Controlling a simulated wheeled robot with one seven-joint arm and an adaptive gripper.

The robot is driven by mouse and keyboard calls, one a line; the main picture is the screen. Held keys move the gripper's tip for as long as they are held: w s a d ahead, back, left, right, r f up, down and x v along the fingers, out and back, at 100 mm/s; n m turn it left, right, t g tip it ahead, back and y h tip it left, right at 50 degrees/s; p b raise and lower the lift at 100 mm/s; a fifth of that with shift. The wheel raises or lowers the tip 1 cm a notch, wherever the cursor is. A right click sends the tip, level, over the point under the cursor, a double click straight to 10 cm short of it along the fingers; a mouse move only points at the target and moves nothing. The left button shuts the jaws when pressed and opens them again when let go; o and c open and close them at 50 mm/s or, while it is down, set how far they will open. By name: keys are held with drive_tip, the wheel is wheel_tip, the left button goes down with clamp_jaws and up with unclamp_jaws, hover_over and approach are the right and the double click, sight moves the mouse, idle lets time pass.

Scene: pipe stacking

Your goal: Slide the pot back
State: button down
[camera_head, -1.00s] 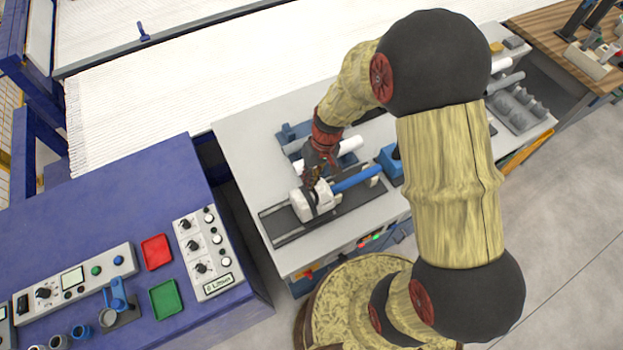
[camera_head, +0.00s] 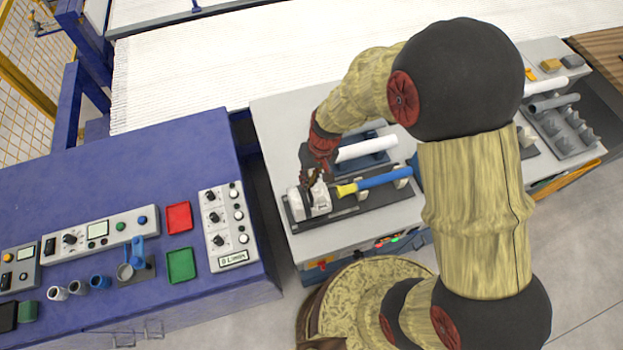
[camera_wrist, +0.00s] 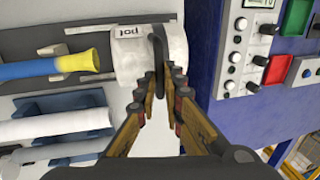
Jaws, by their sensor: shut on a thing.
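The pot (camera_head: 297,206) is a white block with a dark band, standing at the left end of a dark rail (camera_head: 352,211). In the wrist view the pot (camera_wrist: 135,65) shows its "pot" label and a dark upright handle. My gripper (camera_head: 312,176) reaches down to it from above. In the wrist view my gripper's fingertips (camera_wrist: 165,82) are closed around the handle. A blue pipe (camera_head: 388,179) lies along the rail on pale supports. Its yellow flared end (camera_head: 346,189) faces the pot, with a small gap between them.
A white pipe (camera_head: 366,149) lies in a blue holder behind the rail. A blue control desk (camera_head: 120,190) with red and green trays stands left, across a narrow gap. A grey rack (camera_head: 565,130) stands at the right. A white conveyor lies behind.

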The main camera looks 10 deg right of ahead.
drive_tip(key=c, duration=2)
unclamp_jaws()
drive_tip(key=shift+a, duration=0.35)
drive_tip(key=shift+c, duration=0.2)
drive_tip(key=shift+o, duration=0.7)
drive_tip(key=shift+d, duration=0.1)
wheel_tip(320, 180, up, 12)
drive_tip(key=d, duration=0.2)
drive_tip(key=shift+w+d+f, duration=0.15)
drive_tip(key=shift+w, duration=0.05)
